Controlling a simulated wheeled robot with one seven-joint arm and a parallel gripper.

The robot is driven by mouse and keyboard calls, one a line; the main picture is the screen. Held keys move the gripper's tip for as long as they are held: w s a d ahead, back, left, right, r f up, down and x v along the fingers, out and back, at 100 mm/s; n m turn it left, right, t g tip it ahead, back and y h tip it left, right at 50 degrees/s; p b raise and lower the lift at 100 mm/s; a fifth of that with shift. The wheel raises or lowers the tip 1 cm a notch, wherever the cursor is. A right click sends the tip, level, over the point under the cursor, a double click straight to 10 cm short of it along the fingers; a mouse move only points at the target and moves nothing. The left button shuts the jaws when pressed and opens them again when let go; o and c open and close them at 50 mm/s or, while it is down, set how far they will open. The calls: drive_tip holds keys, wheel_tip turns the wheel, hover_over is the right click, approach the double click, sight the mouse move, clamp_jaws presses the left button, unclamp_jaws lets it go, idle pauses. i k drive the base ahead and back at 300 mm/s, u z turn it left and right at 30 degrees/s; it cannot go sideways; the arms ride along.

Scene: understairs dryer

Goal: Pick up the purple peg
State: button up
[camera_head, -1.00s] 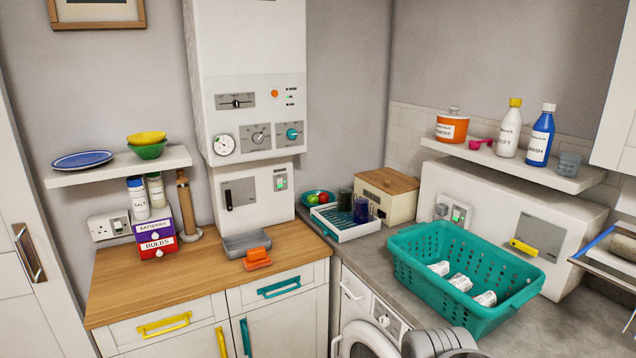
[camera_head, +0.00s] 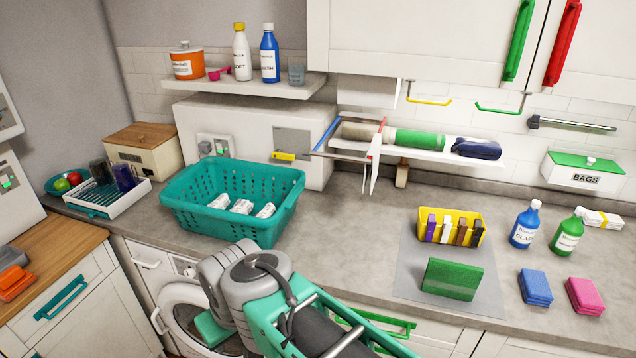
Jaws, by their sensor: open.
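The purple peg (camera_head: 431,228) stands upright at the left end of a row of pegs in a small yellow holder (camera_head: 483,219). White, brown and dark pegs stand to its right in the same row. The holder's front wall hides its lower part. The holder sits on a grey mat (camera_head: 408,280) on the counter. My arm shows at the bottom middle of the view, and my gripper is out of frame.
A green block (camera_head: 452,279) stands in front of the yellow holder. Blue (camera_head: 525,224) and green (camera_head: 568,232) bottles stand to its right, with blue and pink sponges before them. A teal basket (camera_head: 232,199) is at left. A shelf (camera_head: 420,153) with rolls hangs behind.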

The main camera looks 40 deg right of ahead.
sight(431, 224)
drive_tip(key=z, duration=2.1)
